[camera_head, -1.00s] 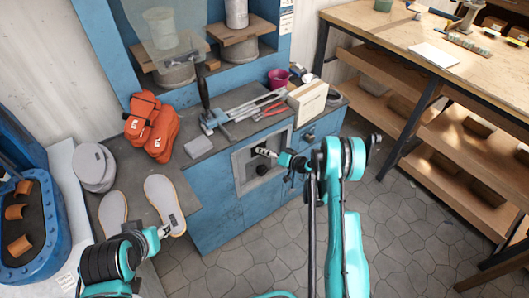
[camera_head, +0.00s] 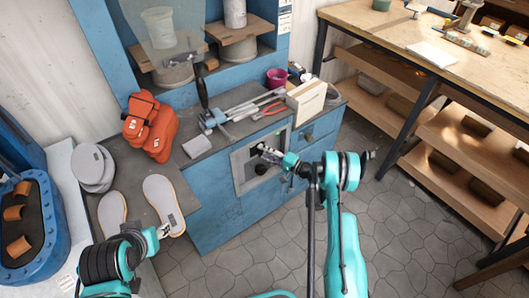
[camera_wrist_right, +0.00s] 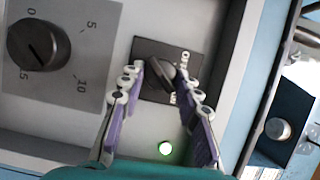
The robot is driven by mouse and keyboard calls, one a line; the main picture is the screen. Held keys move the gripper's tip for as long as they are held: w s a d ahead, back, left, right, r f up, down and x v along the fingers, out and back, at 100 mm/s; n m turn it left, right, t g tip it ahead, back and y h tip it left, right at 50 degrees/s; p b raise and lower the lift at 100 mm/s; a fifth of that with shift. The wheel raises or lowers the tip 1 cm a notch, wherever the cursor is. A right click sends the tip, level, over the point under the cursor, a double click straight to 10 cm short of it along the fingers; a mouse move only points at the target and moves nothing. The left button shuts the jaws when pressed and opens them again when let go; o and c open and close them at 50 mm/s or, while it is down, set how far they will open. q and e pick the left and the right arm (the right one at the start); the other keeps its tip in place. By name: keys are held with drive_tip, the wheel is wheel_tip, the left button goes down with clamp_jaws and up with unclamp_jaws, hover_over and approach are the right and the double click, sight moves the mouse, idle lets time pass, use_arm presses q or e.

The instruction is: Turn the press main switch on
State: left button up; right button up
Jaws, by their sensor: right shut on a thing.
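The main switch (camera_wrist_right: 160,77) is a dark knob on a black label plate, set in the grey control panel (camera_wrist_right: 70,133) of the press. In the right wrist view the knob sits slantwise between the fingertips, and the plate's lettering is partly covered. My right gripper (camera_wrist_right: 164,88) is shut on this knob. In the head view the right gripper (camera_head: 268,154) reaches the panel on the front of the blue cabinet and hides the switch. A small green light (camera_wrist_right: 166,149) glows beside the switch. My left gripper (camera_head: 163,231) is over the left bench, its fingers too small to judge.
A round dial (camera_wrist_right: 38,45) with numbers is on the same panel. Orange sandals (camera_head: 149,127), grey soles (camera_head: 164,203) and tools (camera_head: 240,113) lie on the worktops. A wooden bench with shelves (camera_head: 465,150) stands right; the stone floor between is clear.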

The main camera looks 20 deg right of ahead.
drive_tip(key=shift+f+m, duration=0.1)
drive_tip(key=shift+m, duration=0.2)
idle(0.4)
drive_tip(key=o, duration=1.1)
drive_tip(key=shift+d, duration=0.1)
drive_tip(key=v, duration=0.7)
drive_tip(key=shift+s, duration=0.15)
drive_tip(key=shift+d+f, duration=0.1)
drive_tip(key=shift+d, duration=0.05)
